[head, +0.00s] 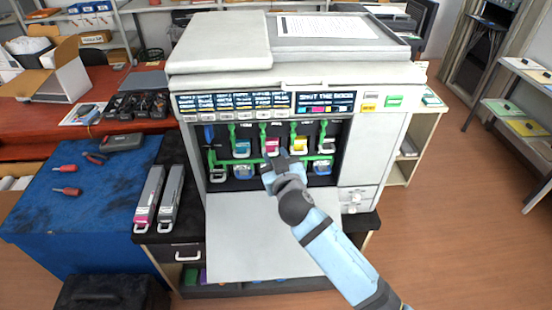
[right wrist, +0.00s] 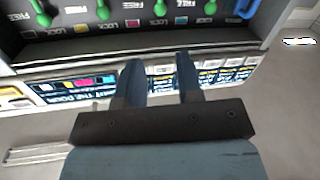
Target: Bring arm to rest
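The printer (head: 222,50) stands in the middle of the head view with its front door (head: 255,235) folded down. Inside its bay are several green levers (head: 262,135) and coloured cartridge fronts, among them a magenta one (head: 272,146) and a yellow one (head: 299,143). My right gripper (head: 275,160) is in front of the open bay, below the magenta front. In the right wrist view, its two fingers (right wrist: 160,78) stand apart with nothing between them. The levers show upside down at that view's top. My left gripper is not in view.
Two grey toner cartridges (head: 160,198) lie on the dark cabinet left of the door. A blue table (head: 95,215) with red screwdrivers (head: 66,191) is further left. A red desk holds a cardboard box (head: 50,75). Wooden floor (head: 450,200) is clear at the right.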

